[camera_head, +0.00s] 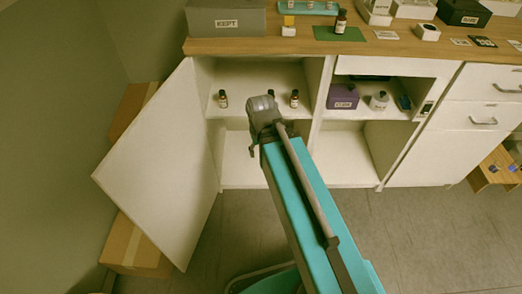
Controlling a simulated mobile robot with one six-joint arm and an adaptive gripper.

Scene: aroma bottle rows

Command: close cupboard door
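The white cupboard door (160,165) stands wide open, swung out to the left of the cupboard (237,165). Inside the left section, small dark bottles stand on the upper shelf, one at the left (223,98) and one at the right (294,98); my arm may hide others. My gripper (253,147) is in front of the open left section, at about shelf height, to the right of the door and apart from it. Its fingers are small and partly hidden, so I cannot tell whether they are open or shut.
The counter (290,46) holds a grey box marked KEPT (226,18), a green mat (340,34) with a bottle, and trays. Cardboard boxes (137,247) stand behind the door. A wooden stool (497,170) is at the right.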

